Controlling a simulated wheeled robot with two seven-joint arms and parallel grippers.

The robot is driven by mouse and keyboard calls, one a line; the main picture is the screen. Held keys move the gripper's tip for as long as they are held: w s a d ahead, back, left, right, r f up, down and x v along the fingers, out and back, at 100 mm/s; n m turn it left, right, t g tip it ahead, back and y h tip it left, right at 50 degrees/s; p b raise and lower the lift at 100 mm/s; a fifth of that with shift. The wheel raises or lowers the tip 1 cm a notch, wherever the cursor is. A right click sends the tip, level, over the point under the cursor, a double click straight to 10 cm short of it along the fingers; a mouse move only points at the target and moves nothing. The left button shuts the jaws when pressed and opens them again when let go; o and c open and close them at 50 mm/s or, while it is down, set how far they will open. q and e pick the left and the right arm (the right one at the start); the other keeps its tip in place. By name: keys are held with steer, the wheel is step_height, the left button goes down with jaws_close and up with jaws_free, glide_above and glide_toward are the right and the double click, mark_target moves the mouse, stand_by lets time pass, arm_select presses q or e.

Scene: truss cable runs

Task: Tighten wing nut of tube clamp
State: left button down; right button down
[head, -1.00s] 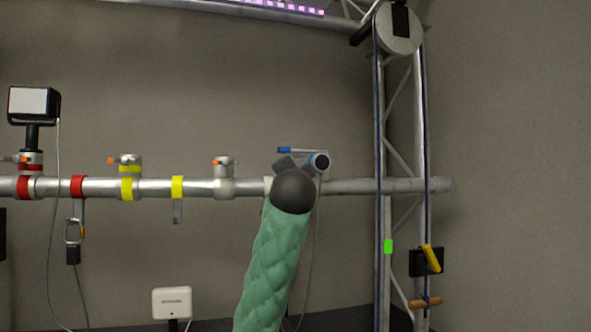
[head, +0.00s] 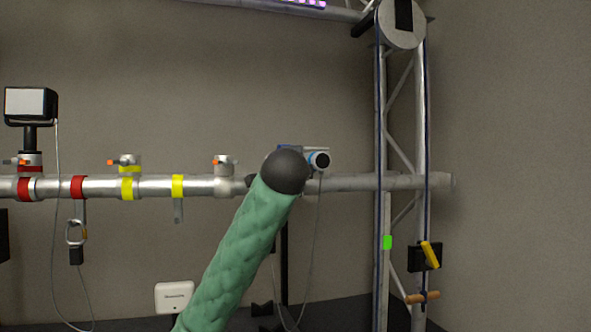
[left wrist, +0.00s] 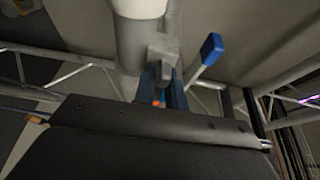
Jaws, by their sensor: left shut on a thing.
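In the left wrist view, the blue fingers of my left gripper (left wrist: 165,88) are shut on a small orange piece, which looks like the wing nut (left wrist: 157,103). A grey clamp body (left wrist: 163,52) on a pale round tube (left wrist: 138,30) lies just beyond the fingertips. A lever with a blue tip (left wrist: 211,47) sticks out beside the clamp. In the head view, my green arm with its dark round joint hides my left gripper and most of this clamp. My right gripper is in neither view.
A horizontal tube (head: 150,187) carries other clamps with orange wing nuts (head: 224,161), red and yellow bands, and a lamp (head: 31,103) at the left. A truss upright (head: 420,120) with cables stands at the right. A white box (head: 174,297) stands low behind my arm.

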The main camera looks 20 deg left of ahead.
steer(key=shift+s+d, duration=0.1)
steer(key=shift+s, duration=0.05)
arm_select(q)
steer(key=c, duration=1.4)
jaws_free()
steer(key=shift+w+d, duration=0.1)
steer(key=shift+c, duration=0.2)
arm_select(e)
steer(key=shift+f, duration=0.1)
